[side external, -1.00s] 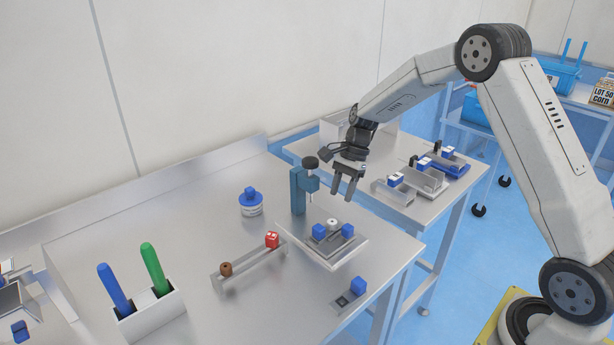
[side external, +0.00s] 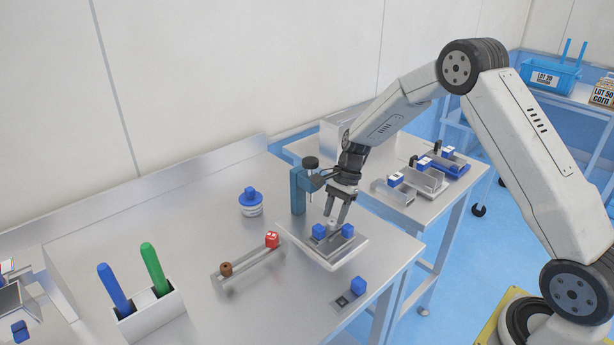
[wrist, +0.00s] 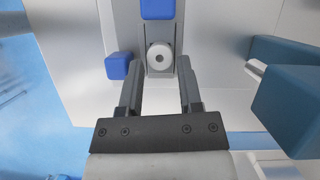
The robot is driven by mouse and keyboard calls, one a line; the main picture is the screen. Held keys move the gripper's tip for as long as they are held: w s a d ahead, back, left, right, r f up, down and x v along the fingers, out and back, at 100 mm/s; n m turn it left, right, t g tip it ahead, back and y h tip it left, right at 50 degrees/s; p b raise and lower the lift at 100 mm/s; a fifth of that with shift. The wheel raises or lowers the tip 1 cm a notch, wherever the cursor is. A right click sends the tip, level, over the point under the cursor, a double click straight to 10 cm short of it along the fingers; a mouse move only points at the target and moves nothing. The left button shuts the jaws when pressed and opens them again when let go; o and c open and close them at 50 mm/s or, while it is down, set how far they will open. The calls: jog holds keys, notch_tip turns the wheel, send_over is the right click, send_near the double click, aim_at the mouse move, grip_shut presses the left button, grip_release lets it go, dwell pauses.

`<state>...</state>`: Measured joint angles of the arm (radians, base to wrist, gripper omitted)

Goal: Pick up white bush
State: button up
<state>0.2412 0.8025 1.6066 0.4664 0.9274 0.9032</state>
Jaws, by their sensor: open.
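The white bush (wrist: 160,55) is a round white piece with a central hole, sitting in a grey channel on the light tray (side external: 333,258). In the wrist view it lies at the fingertips of my gripper (wrist: 160,64), between their lines. The gripper is open, with one finger on each side of the channel. In the side view my gripper (side external: 336,217) points down over the tray and partly hides the bush (side external: 331,224). I cannot tell whether the fingers touch it.
Blue blocks (side external: 318,231) (side external: 348,230) stand close to the bush. A teal press (side external: 297,190) rises close beside my gripper. Bare bench (side external: 200,220) lies farther left.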

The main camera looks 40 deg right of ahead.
jog(key=shift+x, duration=0.9)
grip_shut()
